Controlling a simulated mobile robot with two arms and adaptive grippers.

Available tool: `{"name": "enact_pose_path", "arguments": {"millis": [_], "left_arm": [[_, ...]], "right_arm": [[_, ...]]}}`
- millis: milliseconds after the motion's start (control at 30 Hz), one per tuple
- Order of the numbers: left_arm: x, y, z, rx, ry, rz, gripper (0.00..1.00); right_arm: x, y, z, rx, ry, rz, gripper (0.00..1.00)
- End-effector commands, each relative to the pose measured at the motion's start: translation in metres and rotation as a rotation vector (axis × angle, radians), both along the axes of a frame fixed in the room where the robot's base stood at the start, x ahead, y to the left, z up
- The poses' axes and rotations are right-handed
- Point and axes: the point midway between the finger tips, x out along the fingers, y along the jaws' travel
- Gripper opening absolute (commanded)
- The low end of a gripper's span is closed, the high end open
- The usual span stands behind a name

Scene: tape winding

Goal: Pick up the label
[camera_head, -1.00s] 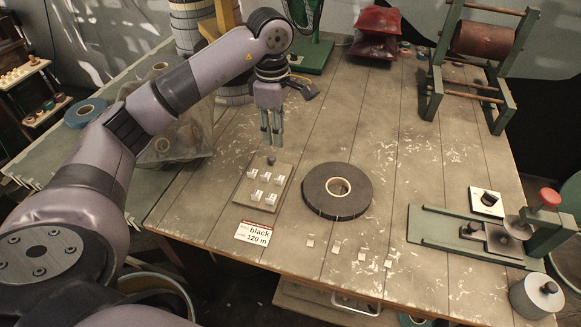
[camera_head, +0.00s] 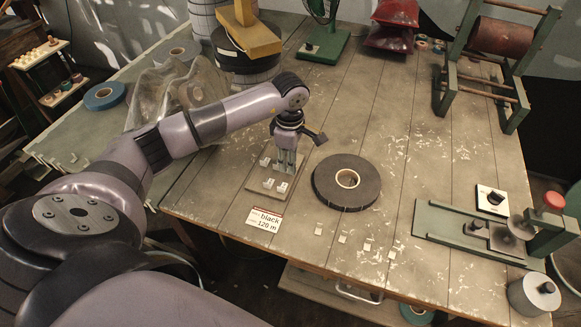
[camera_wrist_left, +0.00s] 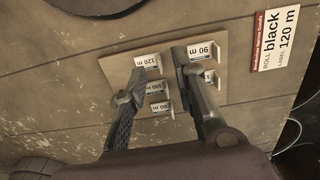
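A small board (camera_head: 257,187) with several small white labels lies on the workbench. In the left wrist view the board (camera_wrist_left: 117,70) carries a label marked 120 (camera_wrist_left: 148,62), one marked 90 m (camera_wrist_left: 204,50), and others lower down. My left gripper (camera_head: 286,166) hangs low over the board in the head view and hides part of it. In the left wrist view its two fingers (camera_wrist_left: 158,62) stand apart, with the 120 label between or just below their tips. I cannot tell whether they touch it. My right gripper is out of view.
A card reading "black 120 m" (camera_head: 264,220) is at the bench's front edge. A black tape roll (camera_head: 330,196) lies right of the board. Small pale pieces (camera_head: 343,237) lie near the front edge. A green device (camera_head: 455,228) stands at right.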

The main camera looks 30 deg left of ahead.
Motion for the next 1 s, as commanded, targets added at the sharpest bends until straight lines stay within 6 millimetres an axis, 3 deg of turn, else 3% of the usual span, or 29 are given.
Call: {"name": "enact_pose_path", "arguments": {"millis": [200,467,867,1000], "left_arm": [[0.001,-0.002,-0.027,-0.001,0.001,0.000,0.26],[0.001,-0.001,-0.031,-0.001,0.000,0.000,0.26],[0.001,-0.001,-0.031,-0.001,0.000,0.000,0.01],[0.001,-0.001,-0.031,-0.001,0.000,0.000,0.00]], "right_arm": [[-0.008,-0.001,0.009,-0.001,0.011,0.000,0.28],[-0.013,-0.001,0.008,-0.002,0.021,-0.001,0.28],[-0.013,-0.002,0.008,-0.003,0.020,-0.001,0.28],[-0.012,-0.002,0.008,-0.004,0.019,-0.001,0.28]]}}
